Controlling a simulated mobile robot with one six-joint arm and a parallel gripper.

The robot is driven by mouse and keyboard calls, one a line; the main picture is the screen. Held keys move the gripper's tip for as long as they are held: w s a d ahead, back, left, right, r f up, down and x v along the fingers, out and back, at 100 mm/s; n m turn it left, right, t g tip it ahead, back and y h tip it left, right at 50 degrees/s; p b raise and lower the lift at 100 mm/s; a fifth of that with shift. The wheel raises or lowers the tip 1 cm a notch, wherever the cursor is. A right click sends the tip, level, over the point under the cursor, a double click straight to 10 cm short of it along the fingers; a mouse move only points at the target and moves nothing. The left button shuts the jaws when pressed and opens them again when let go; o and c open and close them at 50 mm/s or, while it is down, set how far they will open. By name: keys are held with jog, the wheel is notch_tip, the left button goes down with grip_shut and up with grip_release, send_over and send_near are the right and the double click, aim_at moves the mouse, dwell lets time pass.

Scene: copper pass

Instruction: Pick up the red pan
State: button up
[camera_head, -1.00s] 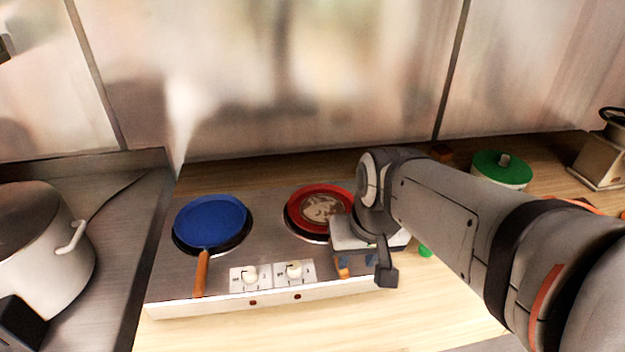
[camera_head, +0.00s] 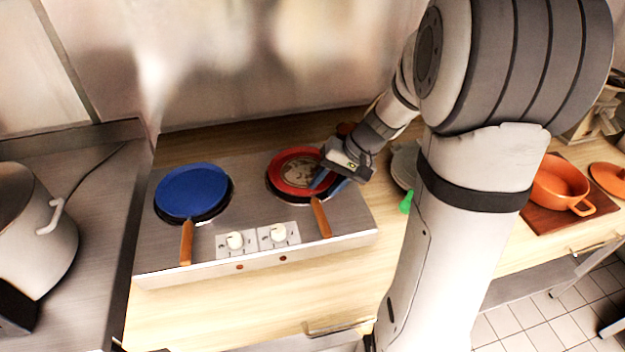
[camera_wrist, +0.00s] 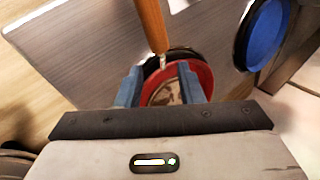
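The red pan (camera_head: 306,183) sits on the right burner of the steel stove, with a brown patterned patch inside it. Its wooden handle (camera_head: 320,218) points toward the stove's front. My gripper (camera_head: 331,183) is over the pan's right side near the handle's base. In the wrist view the gripper (camera_wrist: 158,90) is open, its blue fingers apart on either side of the pan's red rim (camera_wrist: 203,78). The wooden handle (camera_wrist: 151,22) shows beyond the fingertips. I cannot tell whether the fingers touch the pan.
A blue pan (camera_head: 192,191) sits on the left burner, its handle toward the front. White knobs (camera_head: 257,237) line the stove's front. A large pot (camera_head: 30,225) stands at left. An orange pot (camera_head: 556,188) is at right. Bare counter (camera_head: 250,305) lies before the stove.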

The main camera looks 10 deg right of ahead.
aim_at(317, 193)
jog(key=x, duration=0.4)
jog(key=shift+a+p, duration=0.1)
jog(key=shift+p, duration=0.2)
jog(key=shift+c, duration=0.4)
grip_shut()
